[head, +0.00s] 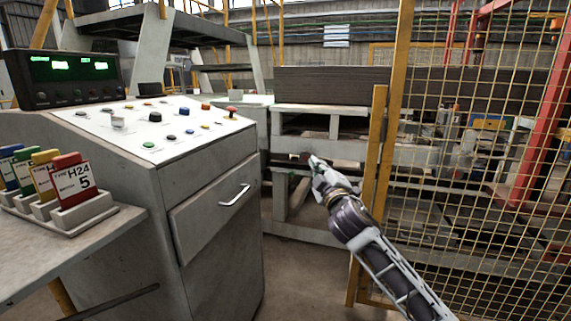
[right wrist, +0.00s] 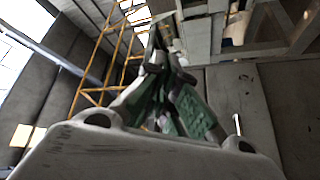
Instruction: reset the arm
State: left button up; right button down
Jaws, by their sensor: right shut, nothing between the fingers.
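My right arm comes in from the lower right in the head view. Its gripper (head: 316,163) is shut and empty, in the air to the right of the grey control console (head: 215,258) and in front of the grey rack. In the right wrist view the fingers of the gripper (right wrist: 155,55) come together at their tips, with green pads on their inner sides. Nothing shows between them. My left gripper is not in view.
The console has a panel of buttons (head: 125,118) and a drawer handle (head: 235,195). A yellow mesh fence (head: 480,150) stands close to my right arm. Coloured tags in a holder (head: 90,213) stand at left. Some open floor shows between console and fence.

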jog(key=s+d+f+m+g, duration=0.1)
jog(key=s+f+m+g, duration=0.25)
jog(key=s+f, duration=0.65)
jog(key=s+d+f+m+g, duration=0.1)
jog(key=s+f+m+g, duration=0.3)
jog(key=f, duration=0.9)
jog(key=s+d+f+m+g, duration=0.1)
jog(key=s+f+m+g, duration=0.2)
jog(key=s+f, duration=0.75)
pick_arm(q)
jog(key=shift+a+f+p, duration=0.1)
jog(key=shift+p, duration=0.5)
pick_arm(e)
jog(key=s+d+f+m+g, duration=0.1)
jog(key=s+f+g, duration=0.3)
jog(key=s+f, duration=1.2)
notch_tip(320, 180, down, 3)
jog(key=shift+s+r+m+g+h, duration=0.15)
jog(key=shift+s+m+g+h, duration=0.15)
jog(key=shift+s+m+g, duration=0.1)
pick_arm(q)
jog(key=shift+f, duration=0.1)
